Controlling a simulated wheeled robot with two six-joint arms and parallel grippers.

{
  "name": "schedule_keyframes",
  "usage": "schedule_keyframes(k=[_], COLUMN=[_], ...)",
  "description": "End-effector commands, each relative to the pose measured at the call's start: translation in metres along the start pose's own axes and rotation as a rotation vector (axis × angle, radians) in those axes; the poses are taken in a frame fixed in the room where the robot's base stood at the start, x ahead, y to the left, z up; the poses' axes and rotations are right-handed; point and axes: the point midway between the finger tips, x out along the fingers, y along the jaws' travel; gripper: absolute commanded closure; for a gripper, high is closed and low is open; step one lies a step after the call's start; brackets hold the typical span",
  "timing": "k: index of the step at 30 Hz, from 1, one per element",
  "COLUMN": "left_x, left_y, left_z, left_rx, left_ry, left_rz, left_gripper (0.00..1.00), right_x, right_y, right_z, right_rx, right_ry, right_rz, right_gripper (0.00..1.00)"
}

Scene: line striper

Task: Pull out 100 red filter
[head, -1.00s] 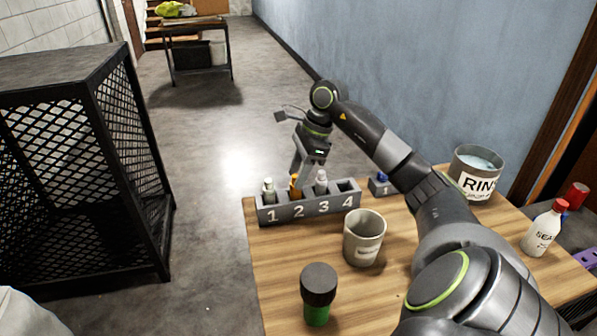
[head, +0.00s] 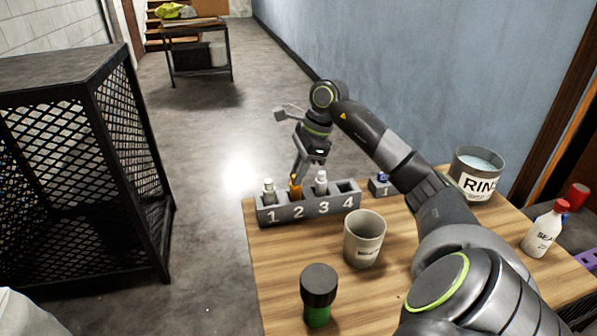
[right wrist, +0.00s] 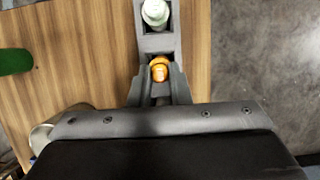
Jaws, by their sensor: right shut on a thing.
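A grey rack (head: 310,208) with slots numbered 1 to 4 stands at the table's far edge. An orange filter (head: 295,188) stands in slot 2. My right gripper (head: 298,174) is shut on its upper part; the right wrist view shows the orange filter (right wrist: 159,70) between the fingers (right wrist: 160,82). A pale greenish-white filter (head: 269,190) stands in slot 1, also in the right wrist view (right wrist: 155,13). A whitish filter (head: 321,183) stands in slot 3. Slot 4 looks empty. I see no clearly red filter in the rack. My left gripper is out of view.
A small grey holder (head: 380,185) with a blue piece sits right of the rack. A beige cup (head: 364,240) and a green, dark-capped container (head: 318,295) stand in front. A rinse bucket (head: 474,172) and white bottle (head: 544,230) are at the right.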

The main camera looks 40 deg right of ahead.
Motion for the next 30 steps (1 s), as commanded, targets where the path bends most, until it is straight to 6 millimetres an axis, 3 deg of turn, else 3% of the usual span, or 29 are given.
schedule_keyframes(k=[20, 30], left_x=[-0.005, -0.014], left_y=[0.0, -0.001], left_z=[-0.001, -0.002], left_rx=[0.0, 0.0], left_ry=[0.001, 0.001], left_rz=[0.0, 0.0], left_gripper=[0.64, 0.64], right_x=[-0.012, -0.028], right_y=[0.0, 0.0], right_z=[0.004, 0.01], right_rx=[0.0, -0.001], right_ry=[0.0, -0.001], right_rz=[0.0, -0.001], right_gripper=[1.0, 1.0])
